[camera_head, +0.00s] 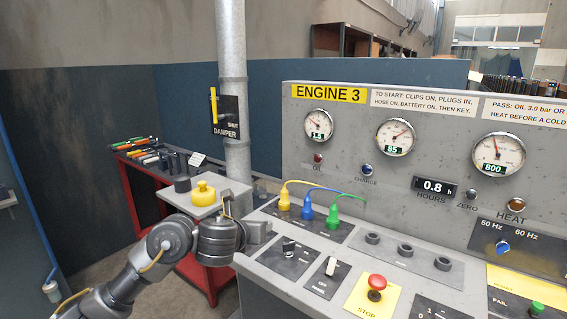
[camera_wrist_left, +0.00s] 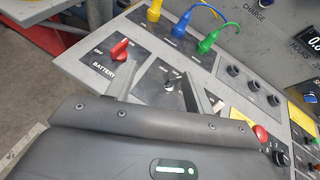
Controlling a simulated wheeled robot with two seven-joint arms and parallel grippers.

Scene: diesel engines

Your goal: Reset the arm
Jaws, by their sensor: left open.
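My left arm (camera_head: 165,245) reaches in from the lower left in the head view. Its left gripper (camera_head: 258,232) is over the left end of the grey engine console (camera_head: 300,285). In the left wrist view the two fingers of the gripper (camera_wrist_left: 160,84) are apart with nothing between them. A red BATTERY switch (camera_wrist_left: 120,50) lies just beyond the left finger. A small key switch (camera_wrist_left: 169,86) shows between the fingers, lower on the panel. The gripper hides the battery switch in the head view. My right gripper is in neither view.
Yellow, blue and green plugs (camera_head: 307,212) with cables stand on the console. A red STOP button (camera_head: 376,284) is to the right. A yellow knob (camera_head: 203,192) sits on a grey box behind my arm. A pipe with a DAMPER lever (camera_head: 214,105) rises behind.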

